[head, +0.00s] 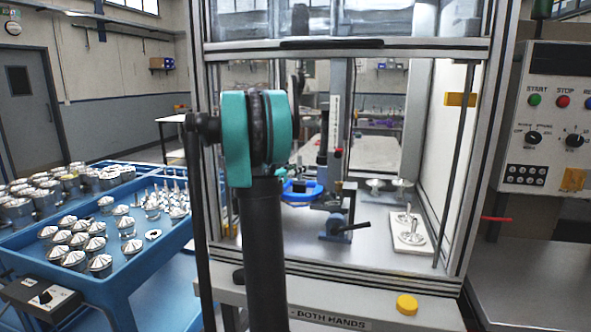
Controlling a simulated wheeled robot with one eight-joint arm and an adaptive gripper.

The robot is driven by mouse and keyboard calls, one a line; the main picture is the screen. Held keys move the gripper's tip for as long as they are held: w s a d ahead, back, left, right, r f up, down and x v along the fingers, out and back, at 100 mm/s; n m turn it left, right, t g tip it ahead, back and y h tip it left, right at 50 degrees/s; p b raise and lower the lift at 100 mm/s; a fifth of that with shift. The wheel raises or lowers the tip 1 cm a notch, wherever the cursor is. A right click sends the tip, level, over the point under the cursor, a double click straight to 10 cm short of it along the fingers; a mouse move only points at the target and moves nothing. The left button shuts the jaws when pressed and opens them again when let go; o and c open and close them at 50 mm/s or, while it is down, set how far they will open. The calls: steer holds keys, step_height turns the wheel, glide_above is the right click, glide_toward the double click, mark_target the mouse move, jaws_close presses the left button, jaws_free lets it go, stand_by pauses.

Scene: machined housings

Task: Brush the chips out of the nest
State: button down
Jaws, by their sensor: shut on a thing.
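The press cell (366,258) stands in front of me with its front open. Inside, a dark fixture with a blue-grey body and a side lever (338,228) sits on the pale bed, below the press column (336,120). The nest and any chips in it are too small to make out. My teal arm joint and black link stand upright in front of the cell's left part. Just right of the joint, small dark parts look like my gripper (298,170), mostly hidden. A bright blue rounded thing (303,197) is just below them. I cannot make out a brush.
A blue cart (118,310) at left carries several metal housings (78,240). A white plate with metal parts (411,236) lies on the bed's right. The cell's frame posts bound the opening. A yellow button (406,304) is on the front edge, a control panel (553,120) at right.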

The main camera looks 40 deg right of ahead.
steer(key=shift+s+d, duration=0.75)
steer(key=shift+s, duration=0.15)
steer(key=shift+w+a+r, duration=0.1)
steer(key=shift+w+a, duration=1.3)
steer(key=shift+w, duration=0.3)
steer(key=shift+s+d, duration=1.4)
steer(key=shift+s, duration=0.3)
steer(key=shift+w+a, duration=0.35)
steer(key=shift+a, duration=0.35)
steer(key=shift+w+a, duration=0.35)
steer(key=shift+a, duration=0.4)
steer(key=shift+w+a, duration=0.35)
steer(key=shift+a, duration=0.35)
steer(key=shift+s+d, duration=1.45)
steer(key=shift+s, duration=0.2)
steer(key=shift+w+a, duration=1.4)
steer(key=shift+w, duration=0.3)
steer(key=shift+s+d, duration=1.4)
steer(key=shift+s, duration=0.3)
